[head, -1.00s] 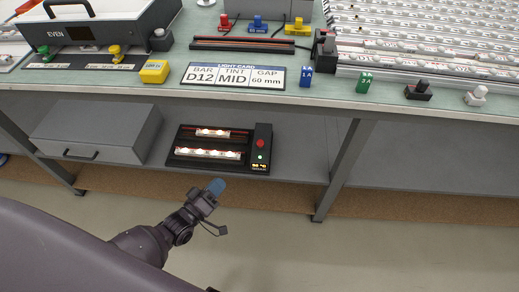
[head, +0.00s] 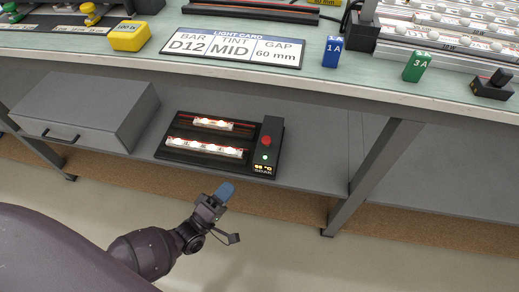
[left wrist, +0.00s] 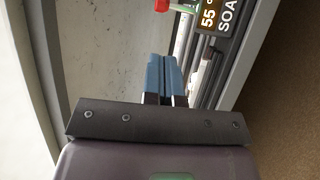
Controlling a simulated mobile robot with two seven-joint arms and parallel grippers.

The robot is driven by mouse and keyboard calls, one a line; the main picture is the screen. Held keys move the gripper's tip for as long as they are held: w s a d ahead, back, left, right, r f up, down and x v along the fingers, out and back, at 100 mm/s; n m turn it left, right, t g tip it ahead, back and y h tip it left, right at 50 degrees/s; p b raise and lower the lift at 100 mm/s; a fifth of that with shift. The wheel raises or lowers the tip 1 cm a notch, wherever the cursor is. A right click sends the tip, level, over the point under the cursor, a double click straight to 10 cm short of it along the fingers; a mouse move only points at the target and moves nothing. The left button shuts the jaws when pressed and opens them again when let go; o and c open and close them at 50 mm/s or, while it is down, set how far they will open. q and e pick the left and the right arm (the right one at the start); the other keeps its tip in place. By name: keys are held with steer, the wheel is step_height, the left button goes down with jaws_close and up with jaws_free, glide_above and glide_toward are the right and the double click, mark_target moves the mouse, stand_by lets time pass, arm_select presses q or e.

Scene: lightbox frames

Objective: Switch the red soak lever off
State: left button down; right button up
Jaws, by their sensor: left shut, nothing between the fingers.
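The red soak lever (head: 266,142) is a small red knob on a black control box (head: 275,130) at the right end of the soak tray on the lower shelf. A green light (head: 265,157) and a lit SOAK display (head: 263,168) sit below it. In the left wrist view the red lever (left wrist: 161,5) is cut by the top edge, beside the display (left wrist: 208,14) reading 55. My left gripper (head: 226,190) has blue fingertips, shut and empty, in front of and below the tray, apart from the lever. The fingertips also show in the left wrist view (left wrist: 163,76).
The soak tray (head: 185,135) holds two lit bars. A grey drawer box (head: 85,105) stands left on the lower shelf, and a table leg (head: 372,175) rises to the right. The bench top (head: 340,82) overhangs the shelf. Floor in front is clear.

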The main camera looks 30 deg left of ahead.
mark_target(267, 143)
arm_select(q)
steer(key=shift+w+r, duration=0.1)
steer(key=shift+w, duration=0.05)
steer(key=b+x, duration=0.1)
steer(key=x, duration=1.2)
steer(key=shift+w+r, duration=0.1)
steer(key=shift+w, duration=0.2)
arm_select(e)
steer(key=shift+d+t, duration=0.1)
steer(key=shift+t, duration=0.2)
